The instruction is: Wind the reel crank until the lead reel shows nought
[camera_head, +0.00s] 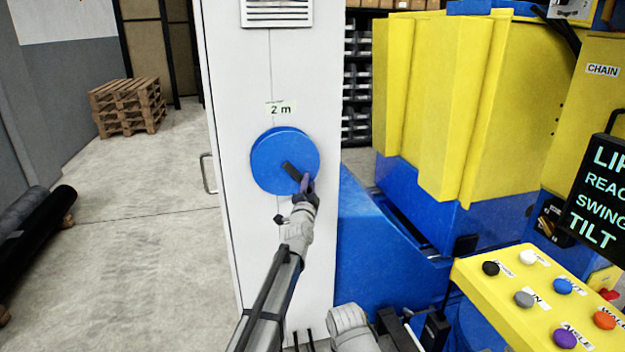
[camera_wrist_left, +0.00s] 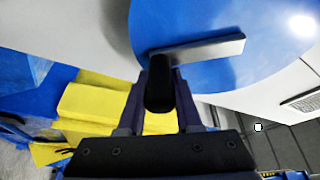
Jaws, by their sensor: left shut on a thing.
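The lead reel (camera_head: 270,163) is a blue disc on the front of a white cabinet. A label above it reads "2 m" (camera_head: 281,109). In the left wrist view the silver crank arm (camera_wrist_left: 205,47) lies across the blue disc. The fingers of my left gripper (camera_wrist_left: 160,98) are shut on the black crank handle (camera_wrist_left: 158,85).
A yellow button panel (camera_head: 545,300) and a dark display (camera_head: 600,195) stand at the right. A large yellow and blue machine (camera_head: 450,110) fills the back right. Pallets (camera_head: 127,106) and black rolls (camera_head: 40,235) lie at the left, with open floor between them and the cabinet.

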